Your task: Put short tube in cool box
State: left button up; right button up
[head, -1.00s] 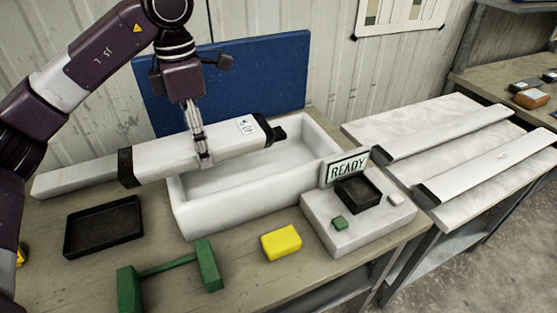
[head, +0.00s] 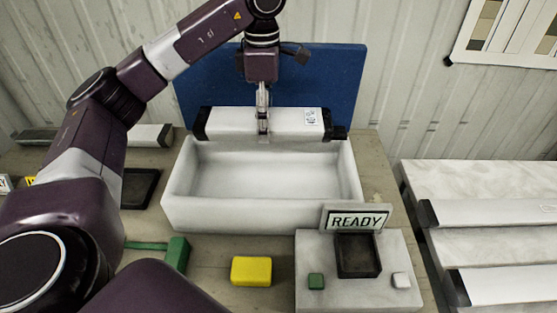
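The short tube (head: 285,122) is white with black end caps and a printed label near its right end. It lies level, left to right, along the back rim of the white cool box (head: 262,214). I cannot tell whether it touches the rim or hangs just above it. The cool box is open and its visible floor is empty. My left gripper (head: 263,137) comes down from above and is shut on the tube near its middle; the far finger is hidden. My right gripper is not in view.
A blue panel (head: 345,85) stands behind the box. In front are a yellow block (head: 251,271), a green stand (head: 177,254) and a pale slab (head: 318,299) with a READY sign (head: 357,220) and black tray (head: 358,256). Longer white tubes (head: 500,212) lie on the right table.

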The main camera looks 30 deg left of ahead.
pick_arm(q)
jog(key=f, duration=0.5)
jog(key=shift+s+a+b, duration=0.15)
jog(key=shift+s+b, duration=0.1)
jog(key=shift+b, duration=0.05)
jog(key=f+p, duration=0.2)
jog(key=f, duration=0.8)
jog(key=shift+w, duration=0.2)
notch_tip(320, 180, down, 4)
jog(key=shift+r+p, duration=0.1)
jog(key=shift+p, duration=0.55)
jog(key=shift+f, duration=0.2)
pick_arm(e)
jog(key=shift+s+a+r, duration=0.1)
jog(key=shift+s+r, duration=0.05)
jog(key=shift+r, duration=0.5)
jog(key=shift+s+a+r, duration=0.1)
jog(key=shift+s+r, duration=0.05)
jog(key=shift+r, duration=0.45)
pick_arm(q)
jog(key=shift+f, duration=0.15)
jog(key=o, duration=2.1)
jog(key=shift+s, duration=0.15)
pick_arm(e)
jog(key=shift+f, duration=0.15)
